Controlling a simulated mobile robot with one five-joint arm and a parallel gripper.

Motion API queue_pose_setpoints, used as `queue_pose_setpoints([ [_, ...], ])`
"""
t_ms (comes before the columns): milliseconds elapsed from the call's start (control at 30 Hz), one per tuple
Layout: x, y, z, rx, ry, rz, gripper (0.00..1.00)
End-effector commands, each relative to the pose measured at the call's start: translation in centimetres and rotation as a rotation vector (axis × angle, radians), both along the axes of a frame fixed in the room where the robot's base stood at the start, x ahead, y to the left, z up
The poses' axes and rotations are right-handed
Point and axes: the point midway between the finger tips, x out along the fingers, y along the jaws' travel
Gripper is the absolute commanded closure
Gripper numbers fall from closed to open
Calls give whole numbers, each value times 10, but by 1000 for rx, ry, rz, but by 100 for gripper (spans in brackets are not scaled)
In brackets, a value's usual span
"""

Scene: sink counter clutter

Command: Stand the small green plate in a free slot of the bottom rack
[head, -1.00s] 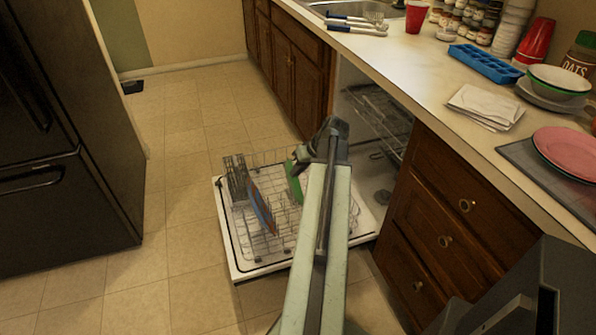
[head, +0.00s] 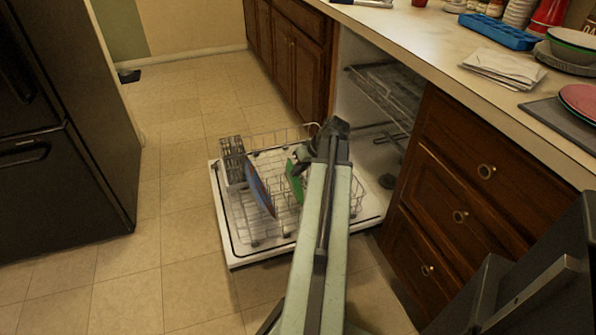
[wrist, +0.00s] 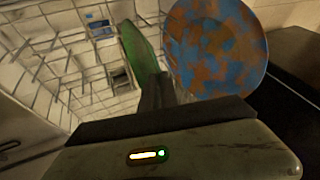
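The small green plate (head: 295,182) is on edge over the pulled-out bottom rack (head: 236,222), and it shows nearly edge-on in the wrist view (wrist: 138,52). My gripper (wrist: 157,90) is shut on its near edge. In the head view my gripper (head: 302,162) is partly hidden by my arm. The plate's lower edge is at or just above the tines; I cannot tell whether it touches them. A blue and orange plate (head: 259,190) stands in the rack to the left of the green one, and it fills the right of the wrist view (wrist: 216,50).
A grey cutlery basket (head: 233,160) is at the rack's left side. The rack lies over the open dishwasher door (head: 222,205). An upper rack (head: 385,90) is inside the dishwasher. Drawers (head: 460,170) stand close on the right. Floor at left is clear.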

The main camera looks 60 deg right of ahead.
Motion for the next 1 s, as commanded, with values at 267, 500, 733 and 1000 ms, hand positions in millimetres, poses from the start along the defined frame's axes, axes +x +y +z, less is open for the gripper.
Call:
queue_pose_setpoints([
  [267, 0, 0, -1, 0, -1, -1, 100],
  [500, 0, 0, -1, 0, -1, -1, 100],
  [733, -1, -1, -4, 0, -1, -1, 100],
  [1000, -1, -1, -8, 0, -1, -4, 100],
])
